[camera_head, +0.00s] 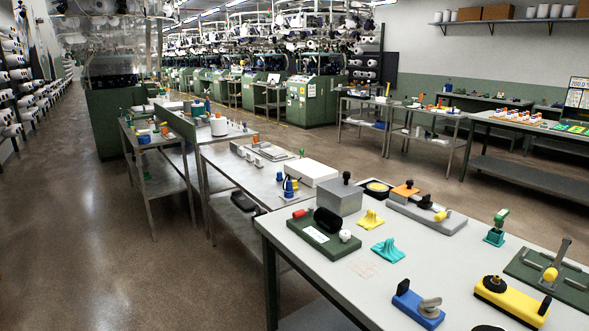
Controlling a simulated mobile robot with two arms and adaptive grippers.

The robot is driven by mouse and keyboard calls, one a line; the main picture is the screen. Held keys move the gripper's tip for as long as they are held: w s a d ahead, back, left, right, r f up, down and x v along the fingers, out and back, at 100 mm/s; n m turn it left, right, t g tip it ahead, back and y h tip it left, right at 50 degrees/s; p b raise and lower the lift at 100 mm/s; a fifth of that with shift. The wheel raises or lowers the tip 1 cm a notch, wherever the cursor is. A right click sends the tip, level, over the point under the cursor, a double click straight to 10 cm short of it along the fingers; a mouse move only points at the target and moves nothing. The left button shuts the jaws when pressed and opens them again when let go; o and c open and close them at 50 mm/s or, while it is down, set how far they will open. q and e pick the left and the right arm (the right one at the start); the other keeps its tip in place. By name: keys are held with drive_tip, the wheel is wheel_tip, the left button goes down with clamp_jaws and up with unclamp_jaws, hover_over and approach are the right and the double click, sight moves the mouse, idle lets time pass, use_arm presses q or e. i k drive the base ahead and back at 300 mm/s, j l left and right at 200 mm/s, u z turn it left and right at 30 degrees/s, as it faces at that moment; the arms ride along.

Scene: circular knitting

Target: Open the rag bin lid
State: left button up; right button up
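A grey metal box with a black knob (346,177) on its top stands at the far left part of the near table; it looks like the rag bin (338,200). Its top surface lies flat, so the lid looks closed. A crumpled yellow rag (370,220) and a teal rag (388,250) lie on the table in front of it. Neither of my grippers is in view.
The near table (335,281) also holds a green board with a black roller (322,237), a grey fixture (426,213), a blue tool (418,308), a yellow tool (511,299) and a green lever plate (551,275). Open floor (120,275) lies to the left.

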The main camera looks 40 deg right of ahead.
sight(340, 187)
drive_tip(key=i+z, duration=0.3)
drive_tip(key=i+j+z, duration=0.15)
drive_tip(key=i+z, duration=0.15)
drive_tip(key=i, duration=0.15)
drive_tip(key=i+j+z, duration=0.3)
drive_tip(key=i+l, duration=0.05)
drive_tip(key=l, duration=0.05)
